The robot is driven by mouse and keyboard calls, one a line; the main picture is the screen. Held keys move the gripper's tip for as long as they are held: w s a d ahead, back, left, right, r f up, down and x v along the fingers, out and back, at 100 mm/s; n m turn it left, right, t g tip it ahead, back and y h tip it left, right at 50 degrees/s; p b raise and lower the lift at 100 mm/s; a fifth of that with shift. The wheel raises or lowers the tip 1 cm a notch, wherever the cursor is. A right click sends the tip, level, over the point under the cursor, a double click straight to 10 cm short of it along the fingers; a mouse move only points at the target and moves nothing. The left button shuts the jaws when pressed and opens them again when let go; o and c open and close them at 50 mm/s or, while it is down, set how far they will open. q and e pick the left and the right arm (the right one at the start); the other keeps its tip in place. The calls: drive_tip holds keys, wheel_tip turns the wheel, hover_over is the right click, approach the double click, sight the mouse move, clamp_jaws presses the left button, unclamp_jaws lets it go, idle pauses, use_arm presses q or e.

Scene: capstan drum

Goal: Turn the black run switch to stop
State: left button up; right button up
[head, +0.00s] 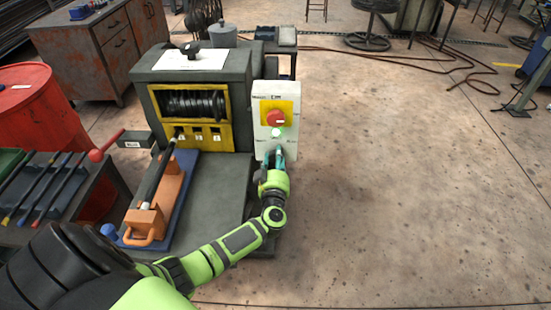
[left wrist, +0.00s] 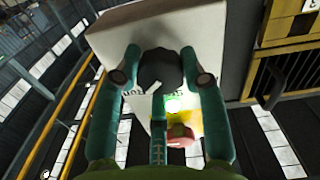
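The black run switch (left wrist: 160,70) is a round knob with a white mark on the pale control box (head: 262,142). In the head view my left gripper (head: 278,153) hides it, below the lit green lamp (head: 277,132). In the left wrist view my left gripper (left wrist: 160,62) has one finger on each side of the knob, and the knob fills most of the gap. I cannot tell whether the fingers press on it. The red knob (head: 276,117) on its yellow plate sits above the lamp. My right gripper is not in view.
The capstan drum (head: 195,104) sits left of the control box in a grey housing with a yellow frame.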

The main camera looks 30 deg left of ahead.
use_arm(q)
drive_tip(key=shift+r, duration=0.15)
drive_tip(key=shift+c, duration=0.5)
drive_tip(key=n, duration=0.4)
drive_tip(key=shift+a+n, duration=0.1)
drive_tip(key=shift+n, duration=0.2)
drive_tip(key=n, duration=0.5)
drive_tip(key=shift+a+r, duration=0.1)
drive_tip(key=o, duration=1.2)
drive_tip(key=shift+c, duration=0.2)
